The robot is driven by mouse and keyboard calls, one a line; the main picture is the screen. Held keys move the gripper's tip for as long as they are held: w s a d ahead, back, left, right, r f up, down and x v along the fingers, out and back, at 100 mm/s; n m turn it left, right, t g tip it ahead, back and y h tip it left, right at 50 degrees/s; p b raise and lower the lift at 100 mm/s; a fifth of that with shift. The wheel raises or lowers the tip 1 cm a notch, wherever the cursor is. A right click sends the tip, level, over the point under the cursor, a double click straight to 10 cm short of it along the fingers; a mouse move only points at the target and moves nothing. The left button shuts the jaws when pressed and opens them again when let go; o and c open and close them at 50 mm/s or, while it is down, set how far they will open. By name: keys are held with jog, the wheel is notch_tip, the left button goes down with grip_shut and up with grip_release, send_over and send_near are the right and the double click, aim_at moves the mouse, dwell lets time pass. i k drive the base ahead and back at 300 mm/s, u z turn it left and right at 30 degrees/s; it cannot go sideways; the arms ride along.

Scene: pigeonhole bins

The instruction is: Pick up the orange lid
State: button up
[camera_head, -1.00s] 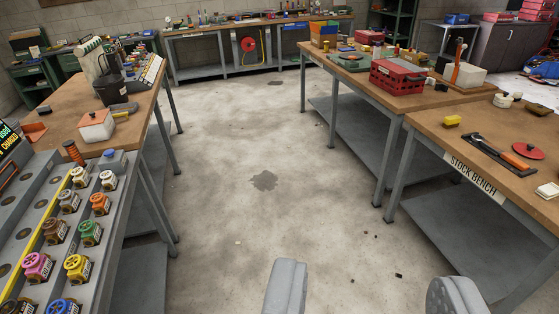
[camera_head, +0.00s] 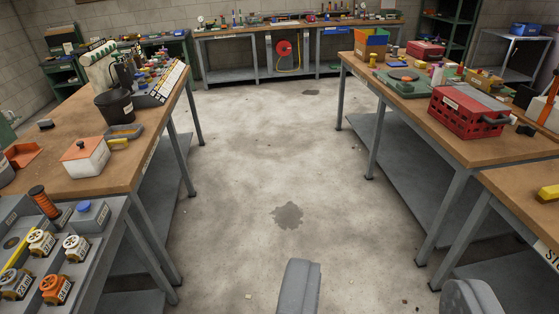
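My gripper (camera_head: 385,290) shows as two grey fingers at the bottom edge, wide apart with nothing between them. They are over the floor between the benches, far from any object. The round red-orange disc seen earlier on the stock bench is out of view.
The left bench (camera_head: 75,120) also holds a black bucket (camera_head: 115,106). The right bench (camera_head: 400,100) carries a red crate (camera_head: 465,114). A corner of the stock bench (camera_head: 525,195) shows at right. The floor (camera_head: 285,165) between the benches is clear.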

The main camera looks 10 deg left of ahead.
aim_at(82, 148)
jog(key=u, duration=0.2)
jog(key=i, duration=1.3)
jog(key=u, duration=0.55)
jog(key=i, duration=1.3)
jog(key=u, duration=0.7)
jog(key=i, duration=1.1)
jog(key=u, duration=0.2)
